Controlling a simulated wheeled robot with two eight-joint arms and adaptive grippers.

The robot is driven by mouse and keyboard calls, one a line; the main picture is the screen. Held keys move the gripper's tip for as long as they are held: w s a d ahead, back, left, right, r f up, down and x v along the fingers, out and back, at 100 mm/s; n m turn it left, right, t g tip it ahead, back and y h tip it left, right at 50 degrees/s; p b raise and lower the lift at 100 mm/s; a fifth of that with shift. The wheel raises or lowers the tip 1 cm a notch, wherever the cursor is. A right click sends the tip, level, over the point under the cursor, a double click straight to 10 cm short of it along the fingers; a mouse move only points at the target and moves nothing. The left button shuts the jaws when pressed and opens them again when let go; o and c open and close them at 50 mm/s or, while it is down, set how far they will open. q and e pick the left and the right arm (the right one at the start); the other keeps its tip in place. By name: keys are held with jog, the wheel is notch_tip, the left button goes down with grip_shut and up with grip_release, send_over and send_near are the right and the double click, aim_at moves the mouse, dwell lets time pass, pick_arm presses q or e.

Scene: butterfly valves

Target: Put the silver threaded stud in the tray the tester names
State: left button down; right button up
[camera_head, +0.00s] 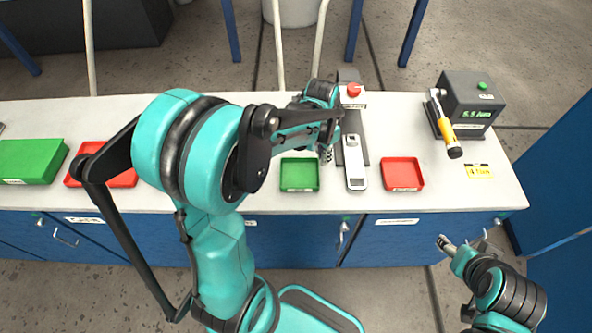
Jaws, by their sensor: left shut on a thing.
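My left gripper (325,140) is shut on a small silver threaded stud (326,156), partly hidden by the fingers, above the bench between the green tray and a dark stand. The small green tray (300,188) looks empty, just left of and below the gripper. A small red tray (402,188) to the right also looks empty.
The stand (350,120) carries a red knob (353,89) and a pale device (355,172). A yellow-handled tool (447,132) lies by the tester, near a yellow card (479,171). A larger green box (30,161) and red tray (120,180) stand left. My left arm hides mid-bench.

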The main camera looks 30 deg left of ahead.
pick_arm(q)
jog(key=a+f, duration=0.1)
jog(key=a, duration=0.1)
jog(key=s+a+f, duration=0.1)
jog(key=a, duration=0.1)
jog(key=s+a+f+b, duration=0.1)
jog(key=a+f, duration=0.1)
jog(key=shift+s+a+f, duration=0.1)
jog(key=shift+s+a, duration=0.15)
jog(key=shift+a, duration=0.05)
notch_tip(320, 180, down, 4)
jog(key=shift+f+b, duration=0.1)
jog(key=shift+b, duration=0.7)
jog(key=shift+f, duration=0.2)
jog(key=c, duration=2)
grip_release()
jog(key=shift+f+b, duration=0.1)
jog(key=shift+b, duration=0.25)
jog(key=o, duration=0.4)
jog(key=shift+o, duration=0.2)
jog(key=shift+r, duration=0.2)
